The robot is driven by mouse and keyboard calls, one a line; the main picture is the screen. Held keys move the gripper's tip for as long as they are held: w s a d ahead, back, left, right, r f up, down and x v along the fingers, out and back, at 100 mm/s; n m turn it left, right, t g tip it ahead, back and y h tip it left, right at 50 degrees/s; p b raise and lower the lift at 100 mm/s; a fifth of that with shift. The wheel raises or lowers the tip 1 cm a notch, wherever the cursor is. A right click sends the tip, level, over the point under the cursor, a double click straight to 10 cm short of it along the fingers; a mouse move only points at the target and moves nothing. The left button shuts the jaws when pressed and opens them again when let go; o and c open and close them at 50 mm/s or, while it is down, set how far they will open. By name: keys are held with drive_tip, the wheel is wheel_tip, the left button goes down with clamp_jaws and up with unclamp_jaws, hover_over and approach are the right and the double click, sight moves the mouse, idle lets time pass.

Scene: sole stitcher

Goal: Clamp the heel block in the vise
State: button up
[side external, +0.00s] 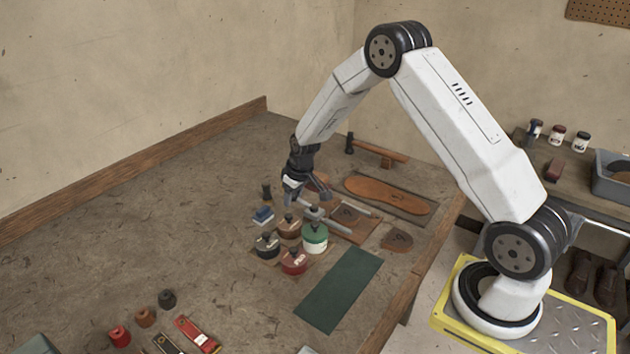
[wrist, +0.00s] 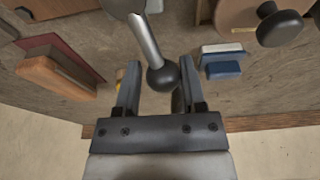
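A bar handle with a black ball end (wrist: 163,78) reaches down between my fingers in the wrist view. It appears to belong to the grey metal vise (side external: 313,213), which is small and partly hidden below my gripper (side external: 306,190) in the side view. My gripper, also in the wrist view (wrist: 158,75), is open, its fingers on either side of the ball, with a gap visible on the left; contact on the right is unclear. A brown block (wrist: 55,78) lies to the left in the wrist view; I cannot tell whether it is the heel block or whether the jaws hold anything.
A blue-and-white block (wrist: 222,66) lies right of my fingers in the wrist view. Several lidded pots, including a green one (side external: 315,238), stand close in front of my gripper. A hammer (side external: 380,150) and sole (side external: 388,194) lie behind. The left bench is mostly clear.

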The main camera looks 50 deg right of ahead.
drive_tip(key=shift+d, duration=1.4)
drive_tip(key=shift+s+d, duration=0.2)
drive_tip(key=shift+d, duration=0.4)
idle(0.3)
drive_tip(key=o, duration=0.4)
drive_tip(key=shift+c, duration=0.2)
drive_tip(key=shift+a, duration=0.1)
